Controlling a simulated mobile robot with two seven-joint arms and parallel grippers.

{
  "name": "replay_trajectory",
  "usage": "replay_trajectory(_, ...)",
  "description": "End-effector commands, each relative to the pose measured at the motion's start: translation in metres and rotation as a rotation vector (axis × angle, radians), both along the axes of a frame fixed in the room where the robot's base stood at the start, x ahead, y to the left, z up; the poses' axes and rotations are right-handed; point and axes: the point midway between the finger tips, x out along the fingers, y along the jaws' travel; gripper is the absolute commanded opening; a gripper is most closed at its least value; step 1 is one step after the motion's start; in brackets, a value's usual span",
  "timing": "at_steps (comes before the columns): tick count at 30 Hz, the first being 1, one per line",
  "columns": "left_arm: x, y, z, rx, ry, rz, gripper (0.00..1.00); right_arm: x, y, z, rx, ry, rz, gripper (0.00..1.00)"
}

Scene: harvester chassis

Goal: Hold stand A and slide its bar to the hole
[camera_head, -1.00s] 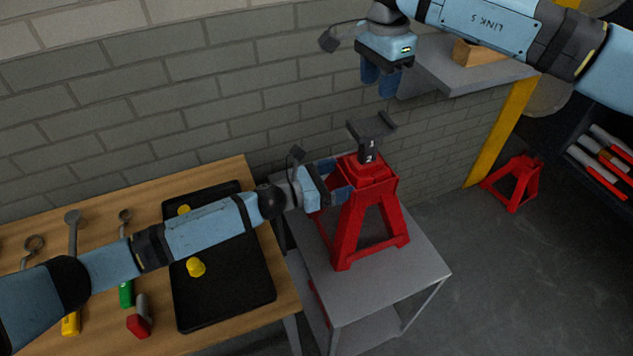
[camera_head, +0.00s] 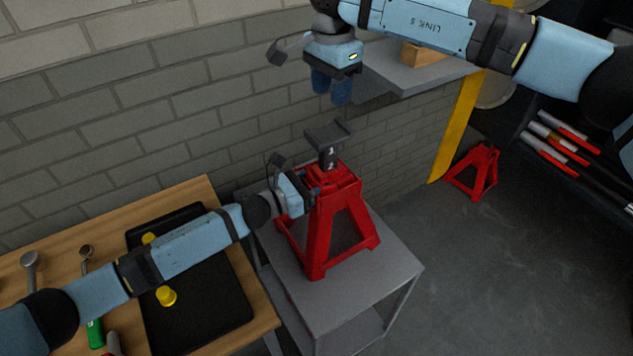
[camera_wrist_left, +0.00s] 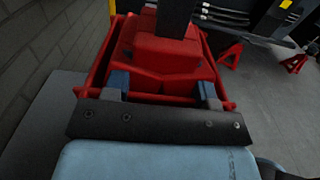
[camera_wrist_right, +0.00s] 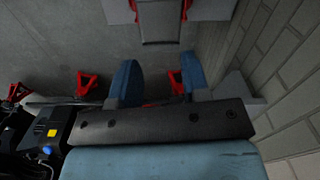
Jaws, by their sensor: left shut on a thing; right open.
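The red jack stand A (camera_head: 330,235) stands upright on the grey cart. Its dark bar (camera_head: 329,152) rises from the top, carries a flat saddle (camera_head: 328,134) and bears white markings. My left gripper (camera_head: 311,194) is at the upper left side of the stand, shut on it. In the left wrist view its blue fingers (camera_wrist_left: 163,88) lie against the red top part of the stand (camera_wrist_left: 165,60), and the bar (camera_wrist_left: 175,18) rises beyond. My right gripper (camera_head: 331,88) is open and empty, fingers down, above the saddle. The bar's hole cannot be made out.
The grey cart (camera_head: 345,290) has bare top around the stand. A workbench (camera_head: 205,195) with a black tray (camera_head: 215,300), yellow pieces and tools is at left. A grey shelf (camera_head: 405,85) with a wooden block (camera_head: 425,52) juts from the brick wall behind. Another red stand (camera_head: 475,170) is on the floor.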

Motion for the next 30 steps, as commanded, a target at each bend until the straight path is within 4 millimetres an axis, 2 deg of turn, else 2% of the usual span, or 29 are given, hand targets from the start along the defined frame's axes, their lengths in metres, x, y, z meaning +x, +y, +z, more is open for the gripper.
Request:
replay_trajectory(3, 0.0, 0.0, 0.0, 0.0, 0.0, 0.0, 0.0, 0.0, 0.0, 0.0, 0.0, 0.0, 0.0, 0.43)
replay_trajectory(4, 0.0, 0.0, 0.0, 0.0, 0.0, 0.0, 0.0, 0.0, 0.0, 0.0, 0.0, 0.0, 0.0, 0.47)
replay_trajectory(9, 0.0, 0.0, 0.0, 0.0, 0.0, 0.0, 0.0, -0.001, 0.001, -0.008, 0.001, 0.003, -0.092, 0.86)
replay_trajectory(10, 0.0, 0.0, 0.0, 0.0, 0.0, 0.0, 0.0, -0.001, 0.001, -0.009, 0.002, 0.003, -0.112, 0.89)
replay_trajectory(14, 0.0, 0.0, 0.0, 0.0, 0.0, 0.0, 0.0, 0.0, 0.0, -0.014, -0.001, 0.001, -0.144, 0.89)
replay_trajectory(17, 0.0, 0.0, 0.0, 0.0, 0.0, 0.0, 0.0, 0.0, 0.0, -0.025, -0.001, 0.002, -0.144, 0.89)
replay_trajectory(30, 0.0, 0.0, 0.0, 0.0, 0.0, 0.0, 0.0, 0.0, 0.0, -0.107, 0.0, 0.001, -0.142, 0.89)
